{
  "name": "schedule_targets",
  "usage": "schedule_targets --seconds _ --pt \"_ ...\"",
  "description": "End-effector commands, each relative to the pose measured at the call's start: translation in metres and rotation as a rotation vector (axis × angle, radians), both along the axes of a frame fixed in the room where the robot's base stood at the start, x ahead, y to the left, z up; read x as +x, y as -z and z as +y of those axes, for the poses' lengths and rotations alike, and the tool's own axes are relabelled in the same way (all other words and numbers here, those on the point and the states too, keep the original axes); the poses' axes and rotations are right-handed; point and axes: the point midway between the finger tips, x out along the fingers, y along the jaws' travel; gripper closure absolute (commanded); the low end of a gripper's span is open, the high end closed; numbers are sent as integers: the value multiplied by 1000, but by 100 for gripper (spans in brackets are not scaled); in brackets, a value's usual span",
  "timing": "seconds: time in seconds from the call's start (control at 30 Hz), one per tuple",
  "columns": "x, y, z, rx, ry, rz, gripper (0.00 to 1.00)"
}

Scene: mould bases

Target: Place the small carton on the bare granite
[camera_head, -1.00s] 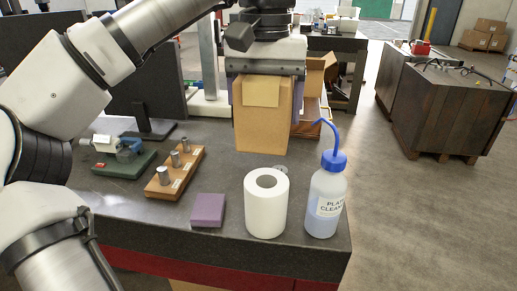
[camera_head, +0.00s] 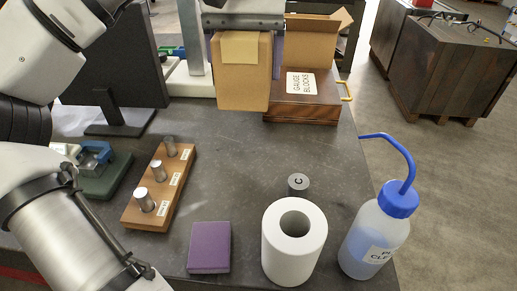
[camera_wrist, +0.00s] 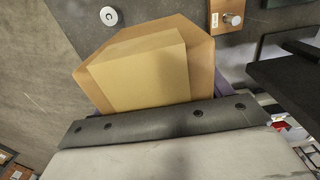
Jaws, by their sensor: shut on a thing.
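The small carton (camera_head: 240,92), brown with a paler tan patch, is between the jaws of my gripper (camera_head: 243,58). My gripper is shut on it, with purple-grey fingers along its left and right sides. It also shows in the wrist view (camera_wrist: 140,75), in front of the gripper's dark bar. The carton looks upright. Its underside is hidden, and a gap to the table cannot be clearly made out. The dark grey granite (camera_head: 235,150) is bare in front of the carton, between the wooden pin block and the small grey cylinder.
A wooden gauge-block box (camera_head: 310,105), with an open carton (camera_head: 312,42) on or behind it, stands right of the carton. A pin block (camera_head: 160,190), purple block (camera_head: 209,247), white roll (camera_head: 294,243), wash bottle (camera_head: 375,235) and grey cylinder (camera_head: 298,184) stand nearer. A monitor (camera_head: 115,65) stands left.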

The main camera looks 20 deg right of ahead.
Motion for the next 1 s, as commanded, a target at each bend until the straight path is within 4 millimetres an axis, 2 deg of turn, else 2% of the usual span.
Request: schedule_targets --seconds 0.03,0.1,0.4,0.5,0.73,1.0 --pt "0 16 0 -1 3 4 56" --pt "0 35 1 0 3 3 56" --pt "0 108 1 1 1 2 56" --pt "-1 122 0 0 1 1 56" --pt "0 139 0 -1 1 1 56" --pt "0 174 0 -1 0 0 56"
